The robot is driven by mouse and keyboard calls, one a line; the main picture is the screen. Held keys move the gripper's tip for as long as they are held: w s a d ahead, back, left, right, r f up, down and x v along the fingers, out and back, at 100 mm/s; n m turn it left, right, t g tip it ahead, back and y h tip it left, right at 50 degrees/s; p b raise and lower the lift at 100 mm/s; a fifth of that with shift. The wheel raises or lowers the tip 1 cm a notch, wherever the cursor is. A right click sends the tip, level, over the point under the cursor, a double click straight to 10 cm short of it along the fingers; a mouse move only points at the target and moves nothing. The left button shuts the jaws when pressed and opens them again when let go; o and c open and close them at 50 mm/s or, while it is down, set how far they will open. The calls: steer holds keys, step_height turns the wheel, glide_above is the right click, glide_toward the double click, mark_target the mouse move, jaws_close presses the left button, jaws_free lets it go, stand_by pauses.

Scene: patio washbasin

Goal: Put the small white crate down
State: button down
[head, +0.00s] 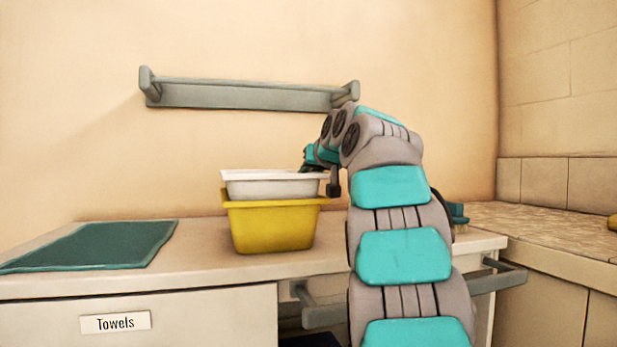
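The small white crate (272,188) is in the middle of the head view, upright and level. It is directly over a yellow crate (272,228), its lower edge meeting the yellow rim; I cannot tell whether it rests there or is held just above. My gripper (322,176) is at the white crate's right rim, with one dark finger near the rim top and a grey finger just outside the right wall. Whether the fingers are closed on the rim is not clear. The crate's inside is hidden.
The yellow crate stands on a pale counter (200,268). A green mat (95,246) lies at the left, with bare counter between. A grey wall rack (245,96) is above. A teal object (458,213) is partly hidden behind my arm. A tiled ledge (560,230) is at right.

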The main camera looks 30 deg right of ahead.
steer(key=shift+f, duration=0.25)
steer(key=c, duration=0.8)
jaws_free()
steer(key=shift+r, duration=0.15)
steer(key=shift+r, duration=0.15)
steer(key=v, duration=1.2)
